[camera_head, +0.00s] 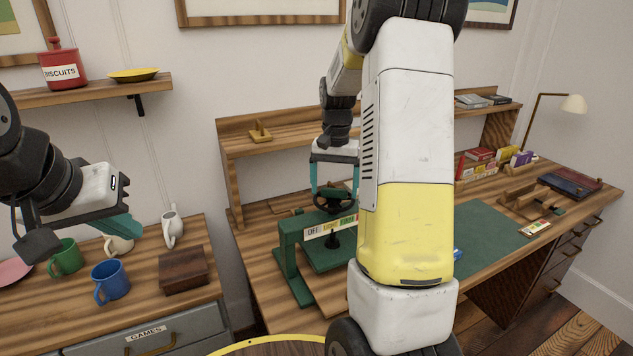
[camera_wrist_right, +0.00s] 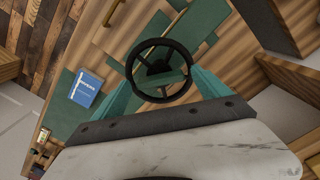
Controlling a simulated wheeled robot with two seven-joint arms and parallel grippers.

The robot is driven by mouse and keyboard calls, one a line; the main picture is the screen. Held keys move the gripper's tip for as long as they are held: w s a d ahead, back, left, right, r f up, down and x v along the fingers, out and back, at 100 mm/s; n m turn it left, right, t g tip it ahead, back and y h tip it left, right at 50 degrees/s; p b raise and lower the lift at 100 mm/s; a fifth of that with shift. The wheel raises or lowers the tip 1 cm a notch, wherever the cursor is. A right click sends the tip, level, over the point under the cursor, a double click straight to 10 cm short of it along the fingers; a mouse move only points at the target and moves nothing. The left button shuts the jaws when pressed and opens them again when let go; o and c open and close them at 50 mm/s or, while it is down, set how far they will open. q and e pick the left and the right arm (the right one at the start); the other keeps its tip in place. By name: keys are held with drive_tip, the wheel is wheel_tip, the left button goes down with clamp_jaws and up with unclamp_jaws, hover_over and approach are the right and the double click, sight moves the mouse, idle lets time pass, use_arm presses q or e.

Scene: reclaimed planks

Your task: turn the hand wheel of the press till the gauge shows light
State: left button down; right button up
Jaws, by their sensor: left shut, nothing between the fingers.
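The green press (camera_head: 289,260) stands on the desk, partly hidden behind my right arm. Its dark hand wheel (camera_head: 334,201) is on top, with spokes and a round rim. The gauge (camera_head: 330,228) is a strip on the press front with white, yellow and green fields; OFF is readable, but no pointer can be made out. My right gripper (camera_head: 335,185) is over the hand wheel. In the right wrist view its teal fingers are on opposite sides of the wheel (camera_wrist_right: 160,70); whether they press on the rim is unclear. My left gripper (camera_head: 122,226) is shut and empty above the left cabinet.
A blue mug (camera_head: 110,281), a green mug (camera_head: 65,257), a white jug (camera_head: 172,228) and a wooden box (camera_head: 185,271) stand on the left cabinet, below and beside my left gripper. A green mat (camera_head: 487,235) lies on the desk right of the press. A lamp (camera_head: 573,104) stands far right.

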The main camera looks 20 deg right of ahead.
sight(334, 189)
wheel_tip(334, 189, up, 7)
drive_tip(key=shift+r, duration=0.4)
idle(0.4)
idle(0.8)
drive_tip(key=shift+s, duration=0.1)
drive_tip(key=s+a+r+n+t, duration=0.2)
drive_tip(key=s+a, duration=0.2)
drive_tip(key=s, duration=0.3)
drive_tip(key=s+a+r+n+t+y, duration=0.1)
drive_tip(key=s+a, duration=0.3)
drive_tip(key=s, duration=0.4)
drive_tip(key=s+a+r+n+t+y, duration=0.1)
drive_tip(key=s+a+r+n+t, duration=0.1)
drive_tip(key=s, duration=0.6)
drive_tip(key=a+n+t, duration=0.1)
drive_tip(key=a, duration=0.1)
drive_tip(key=shift+a+r, duration=0.35)
drive_tip(key=shift+a, duration=0.05)
